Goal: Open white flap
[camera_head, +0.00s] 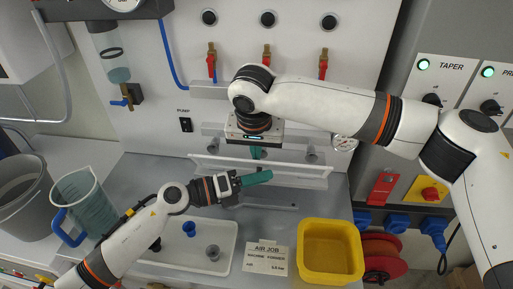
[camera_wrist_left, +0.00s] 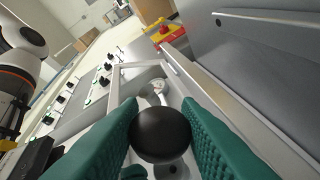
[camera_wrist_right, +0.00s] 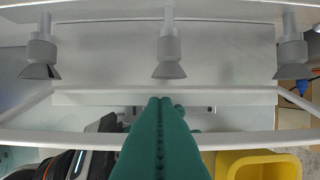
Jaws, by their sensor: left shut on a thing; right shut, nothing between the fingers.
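The white flap (camera_head: 312,182) is a wide white-edged frame across the machine front. It shows as a long white bar in the right wrist view (camera_wrist_right: 240,138) and as a tilted frame in the left wrist view (camera_wrist_left: 116,80). My left gripper (camera_head: 262,177) is at the flap's front edge. Its green fingers are shut on a round black knob (camera_wrist_left: 160,134), which they hide in the head view. My right gripper (camera_head: 256,153) points down above and behind that edge; its green fingers (camera_wrist_right: 160,104) are together and empty. Whether they touch the flap I cannot tell.
Grey suction cups (camera_wrist_right: 168,58) hang behind the flap. A yellow bin (camera_head: 330,276) stands at front right, beside an AIR JOB card (camera_head: 266,264). A white tray (camera_head: 226,262) with small cups lies at front left. A blue-handled jug (camera_head: 84,205) stands farther left.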

